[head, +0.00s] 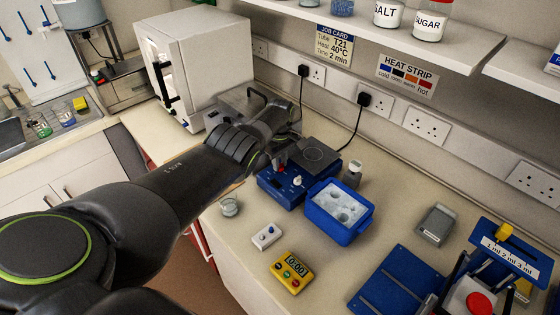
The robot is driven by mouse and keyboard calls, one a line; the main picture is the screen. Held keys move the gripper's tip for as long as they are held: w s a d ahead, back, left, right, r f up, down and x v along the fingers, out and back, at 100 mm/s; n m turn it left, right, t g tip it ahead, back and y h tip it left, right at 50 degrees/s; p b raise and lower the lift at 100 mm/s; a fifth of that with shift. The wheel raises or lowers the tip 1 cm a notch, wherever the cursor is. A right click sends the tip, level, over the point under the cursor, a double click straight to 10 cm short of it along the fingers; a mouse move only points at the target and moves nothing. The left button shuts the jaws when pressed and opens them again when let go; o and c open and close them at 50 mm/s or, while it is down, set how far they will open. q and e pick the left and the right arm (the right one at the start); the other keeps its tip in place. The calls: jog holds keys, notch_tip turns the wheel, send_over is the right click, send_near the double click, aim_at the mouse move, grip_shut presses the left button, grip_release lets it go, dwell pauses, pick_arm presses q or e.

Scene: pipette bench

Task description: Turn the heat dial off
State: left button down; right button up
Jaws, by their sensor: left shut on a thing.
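The blue heater unit (268,184) stands on the bench with a dark square plate (314,154) on top. A white knob (297,181) shows on its front panel. My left gripper (281,160) reaches over the unit's left part, its jaws shut on what appears to be the heat dial. The dial is mostly hidden by the gripper, with a small red part (282,169) showing there. The dial's setting cannot be read. Dark parts at the lower right look like my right gripper (462,272), but its jaws cannot be made out.
A blue ice tub (325,229) stands right beside the heater, with a small bottle (352,174) behind it. A glass beaker (229,207), a white switch box (266,237) and a yellow timer (291,272) are in front. A white cabinet (205,60) stands behind left.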

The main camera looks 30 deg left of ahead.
pick_arm(q)
jog(key=shift+w+r, duration=0.1)
jog(key=shift+r, duration=0.05)
dwell(0.3)
jog(key=c, duration=1.2)
grip_release()
jog(key=shift+c, duration=0.2)
notch_tip(320, 180, up, 3)
jog(key=p, duration=0.2)
jog(key=shift+r+p, duration=0.1)
jog(key=shift+p, duration=0.3)
jog(key=shift+r, duration=0.15)
notch_tip(320, 180, up, 14)
jog(key=b, duration=0.2)
jog(key=shift+f, duration=0.25)
